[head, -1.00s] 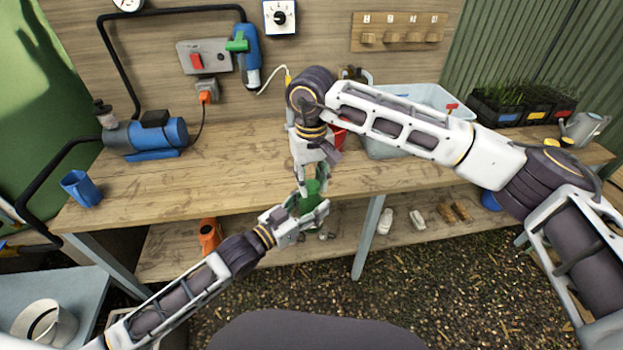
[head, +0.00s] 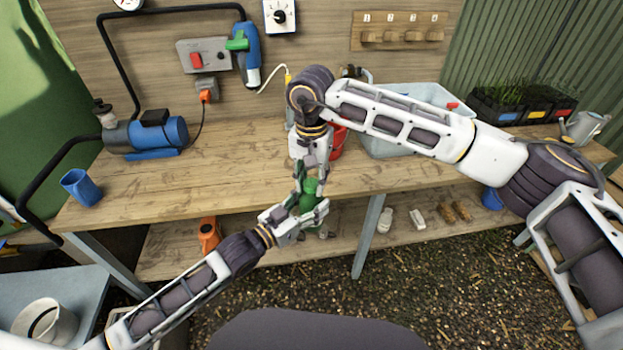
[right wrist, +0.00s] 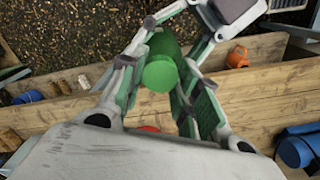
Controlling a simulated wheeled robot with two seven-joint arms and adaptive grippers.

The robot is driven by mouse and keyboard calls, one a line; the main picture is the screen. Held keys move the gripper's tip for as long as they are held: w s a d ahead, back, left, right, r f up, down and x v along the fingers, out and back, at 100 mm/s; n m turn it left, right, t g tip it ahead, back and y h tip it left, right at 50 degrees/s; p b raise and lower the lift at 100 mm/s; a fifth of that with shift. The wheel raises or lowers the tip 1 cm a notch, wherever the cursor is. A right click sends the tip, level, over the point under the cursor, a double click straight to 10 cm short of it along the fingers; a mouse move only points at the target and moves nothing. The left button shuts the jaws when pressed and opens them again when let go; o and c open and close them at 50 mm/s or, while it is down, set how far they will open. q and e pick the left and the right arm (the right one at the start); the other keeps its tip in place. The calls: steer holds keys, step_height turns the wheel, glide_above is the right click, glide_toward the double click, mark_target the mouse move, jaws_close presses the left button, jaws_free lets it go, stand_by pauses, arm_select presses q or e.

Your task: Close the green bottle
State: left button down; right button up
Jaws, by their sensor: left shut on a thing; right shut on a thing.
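The green bottle (head: 307,205) is held off the bench, near its front edge, and it also shows in the right wrist view (right wrist: 163,43). My left gripper (head: 304,213) is shut on the bottle's body from the lower left. My right gripper (head: 311,182) comes down from above and is shut at the bottle's top. In the right wrist view a round green cap (right wrist: 159,74) sits between the right fingers (right wrist: 160,85), in line with the bottle. Whether the cap is fully seated cannot be told; the fingers hide the joint.
The wooden bench (head: 200,175) is mostly clear at left. A blue cup (head: 80,187) and a blue pump (head: 155,135) stand there. A red container (head: 338,140) and a pale blue bin (head: 415,97) are behind my right arm. An orange item (head: 208,235) is on the lower shelf.

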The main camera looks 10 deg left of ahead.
steer(key=m, duration=2.3)
steer(key=shift+w, duration=0.1)
steer(key=m, duration=0.5)
steer(key=shift+m, duration=0.3)
steer(key=m, duration=1.1)
steer(key=shift+m, duration=0.4)
steer(key=m, duration=0.5)
steer(key=shift+m, duration=0.4)
steer(key=o, duration=0.7)
steer(key=shift+f, duration=0.1)
